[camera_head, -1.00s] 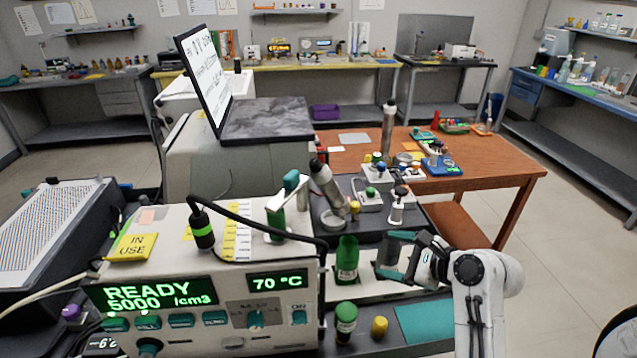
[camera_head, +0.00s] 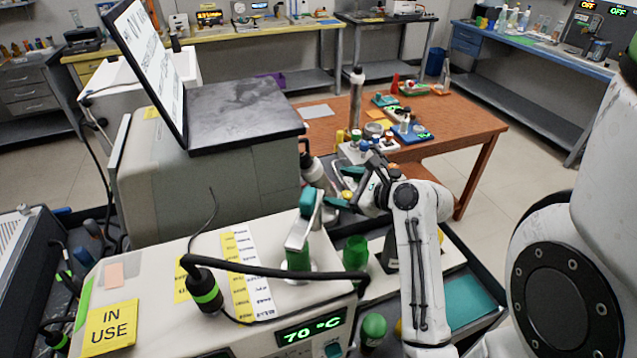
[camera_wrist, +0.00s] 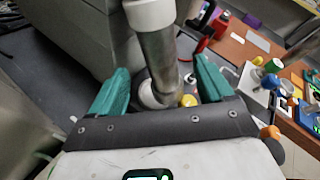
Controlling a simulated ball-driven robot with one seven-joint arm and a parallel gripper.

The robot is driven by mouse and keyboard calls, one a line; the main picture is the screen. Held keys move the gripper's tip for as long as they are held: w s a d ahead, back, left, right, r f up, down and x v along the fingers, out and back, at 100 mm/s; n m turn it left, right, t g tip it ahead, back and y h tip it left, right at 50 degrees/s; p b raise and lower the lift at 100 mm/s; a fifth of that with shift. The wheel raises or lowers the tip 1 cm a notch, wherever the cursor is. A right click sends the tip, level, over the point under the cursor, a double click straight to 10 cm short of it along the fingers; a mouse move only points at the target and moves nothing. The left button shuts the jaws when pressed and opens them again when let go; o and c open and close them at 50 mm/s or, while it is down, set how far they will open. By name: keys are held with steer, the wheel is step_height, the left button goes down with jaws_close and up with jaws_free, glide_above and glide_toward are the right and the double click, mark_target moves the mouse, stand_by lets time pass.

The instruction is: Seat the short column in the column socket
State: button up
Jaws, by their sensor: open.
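A metal column with a white end (camera_wrist: 158,50) leans in the wrist view, between and beyond my fingertips; I take it as the short column. A little of what seems to be the same column (camera_head: 312,170) shows in the head view, left of my gripper. My gripper (camera_head: 342,188) is open, its teal fingers spread to either side of the column in the wrist view (camera_wrist: 161,66). I cannot tell whether they touch it. A pale round piece (camera_wrist: 150,96) shows at the column's lower end. I cannot tell whether this is the column socket.
A white instrument (camera_head: 150,270) with a teal-handled part (camera_head: 303,230) and a black cable stands in front. A green bottle (camera_head: 355,252) is below my gripper. A taller metal column (camera_head: 357,95) stands upright farther back, near the cluttered brown table (camera_head: 455,125).

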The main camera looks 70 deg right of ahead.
mark_target(328, 184)
steer(key=shift+p+x, duration=0.4)
steer(key=shift+x, duration=3.2)
steer(key=shift+s+f, duration=0.1)
steer(key=shift+f, duration=0.1)
jaws_close()
steer(key=shift+r, duration=0.2)
